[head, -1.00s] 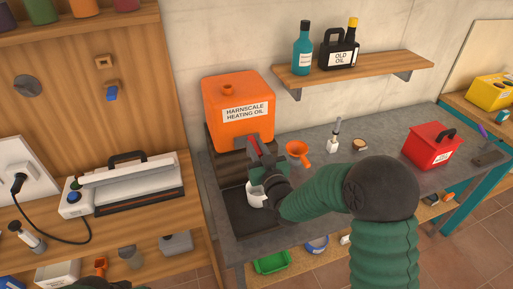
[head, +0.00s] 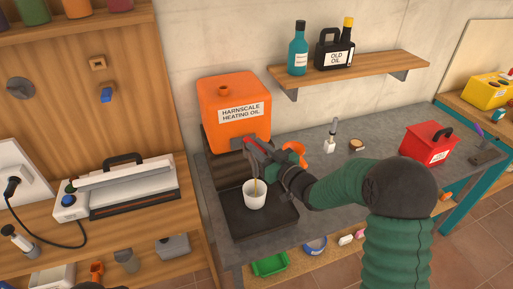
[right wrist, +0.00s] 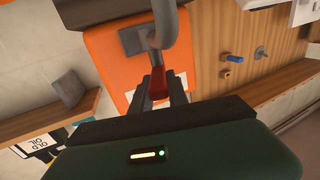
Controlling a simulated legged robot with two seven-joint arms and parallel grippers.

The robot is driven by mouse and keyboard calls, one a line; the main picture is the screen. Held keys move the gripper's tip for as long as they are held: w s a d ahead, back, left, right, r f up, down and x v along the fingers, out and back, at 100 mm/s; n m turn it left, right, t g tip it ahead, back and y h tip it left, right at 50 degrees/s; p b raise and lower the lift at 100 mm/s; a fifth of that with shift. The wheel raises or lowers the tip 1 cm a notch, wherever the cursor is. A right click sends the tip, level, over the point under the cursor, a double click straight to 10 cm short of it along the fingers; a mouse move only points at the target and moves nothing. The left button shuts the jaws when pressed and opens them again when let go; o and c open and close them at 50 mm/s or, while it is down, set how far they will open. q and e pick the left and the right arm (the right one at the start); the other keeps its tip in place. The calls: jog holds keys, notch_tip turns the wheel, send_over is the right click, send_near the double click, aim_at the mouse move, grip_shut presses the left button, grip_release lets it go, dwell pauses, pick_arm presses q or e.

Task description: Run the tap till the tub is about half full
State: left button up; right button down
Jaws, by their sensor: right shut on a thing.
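The orange heating oil tank (head: 235,112) stands on a dark support at the back of the bench. Its grey tap (right wrist: 165,30) has a red lever (right wrist: 158,82), which sits between the fingers of my right gripper (right wrist: 161,93). That gripper, also in the head view (head: 262,158), is shut on the lever and hides much of the tap. The white tub (head: 254,198) stands upright on the dark tray (head: 232,216) below the tap. A thin brownish stream seems to run down into it; the level inside cannot be read. My left gripper is out of view.
An orange funnel (head: 301,150) is partly hidden behind my right gripper. A small white bottle (head: 329,144) and a red box (head: 427,144) stand farther right on the bench. A shelf (head: 350,72) with bottles hangs above.

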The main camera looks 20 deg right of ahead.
jog(key=shift+f, duration=0.15)
jog(key=c, duration=1.7)
grip_release()
jog(key=o, duration=0.4)
jog(key=shift+w+f, duration=0.15)
jog(key=shift+w, duration=0.2)
jog(key=shift+s+r, duration=0.2)
jog(key=shift+s, duration=0.2)
jog(key=b+v, duration=0.1)
jog(key=v, duration=1.5)
jog(key=shift+s+d+f, duration=0.1)
